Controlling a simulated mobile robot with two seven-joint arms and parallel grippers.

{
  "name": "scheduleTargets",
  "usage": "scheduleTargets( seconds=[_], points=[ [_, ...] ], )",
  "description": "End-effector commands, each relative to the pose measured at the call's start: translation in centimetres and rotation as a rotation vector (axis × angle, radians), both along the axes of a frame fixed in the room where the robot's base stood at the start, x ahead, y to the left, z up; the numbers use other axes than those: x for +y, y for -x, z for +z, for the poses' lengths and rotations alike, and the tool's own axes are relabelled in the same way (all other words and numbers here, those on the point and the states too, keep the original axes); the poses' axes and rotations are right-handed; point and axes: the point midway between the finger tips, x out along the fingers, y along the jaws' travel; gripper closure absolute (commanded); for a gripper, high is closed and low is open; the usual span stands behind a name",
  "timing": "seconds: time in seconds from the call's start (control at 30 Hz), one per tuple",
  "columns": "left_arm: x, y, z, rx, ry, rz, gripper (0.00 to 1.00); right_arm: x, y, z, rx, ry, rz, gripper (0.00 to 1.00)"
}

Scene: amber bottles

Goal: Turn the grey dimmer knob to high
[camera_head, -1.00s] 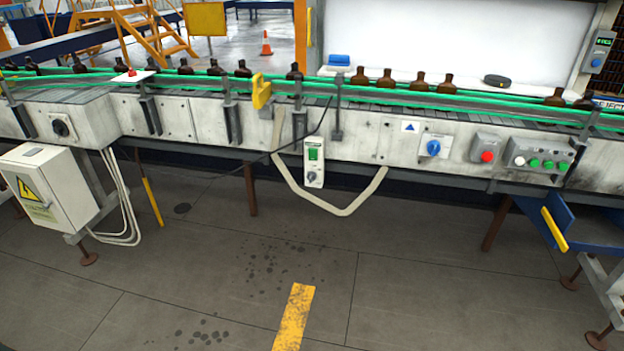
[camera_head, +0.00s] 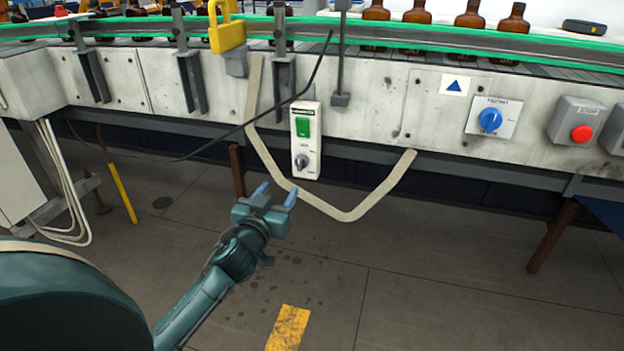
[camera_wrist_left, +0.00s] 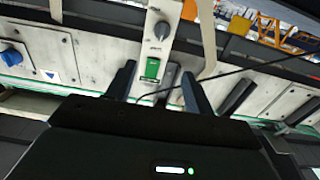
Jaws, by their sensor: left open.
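The grey dimmer knob (camera_head: 301,162) sits on the lower part of a white control box (camera_head: 307,118) hanging on the conveyor's front, below a green switch (camera_head: 303,127). Its exact setting is too small to read. The knob (camera_wrist_left: 161,30) also shows in the left wrist view, with the green switch (camera_wrist_left: 152,68) nearer the fingers. My left gripper (camera_head: 276,194) is open and empty, a little below and left of the knob in the head view, apart from the box. My right gripper is not in view.
A blue rotary switch (camera_head: 490,121) and a red button (camera_head: 582,133) are on the panel to the right. Brown bottles (camera_head: 467,15) stand on the conveyor.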

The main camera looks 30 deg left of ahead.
Motion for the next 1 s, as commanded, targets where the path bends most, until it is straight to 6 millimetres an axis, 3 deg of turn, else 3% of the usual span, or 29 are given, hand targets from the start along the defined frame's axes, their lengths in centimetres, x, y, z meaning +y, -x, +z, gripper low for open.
scheduleTargets(
  seconds=[0.03, 0.27, 0.7, 1.0],
  points=[
    [0.1, -0.1, -0.9, -0.004, 0.000, 0.002, 0.47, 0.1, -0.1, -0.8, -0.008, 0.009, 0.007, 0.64],
    [0.5, -1.3, -0.8, -0.008, -0.001, 0.003, 0.47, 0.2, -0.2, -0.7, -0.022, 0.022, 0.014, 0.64],
    [2.5, -9.6, -0.9, -0.007, -0.001, 0.004, 0.47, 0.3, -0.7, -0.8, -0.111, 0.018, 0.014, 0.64],
    [3.2, -12.6, -0.9, -0.005, 0.001, 0.003, 0.47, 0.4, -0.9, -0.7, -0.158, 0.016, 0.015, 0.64]
  ],
)
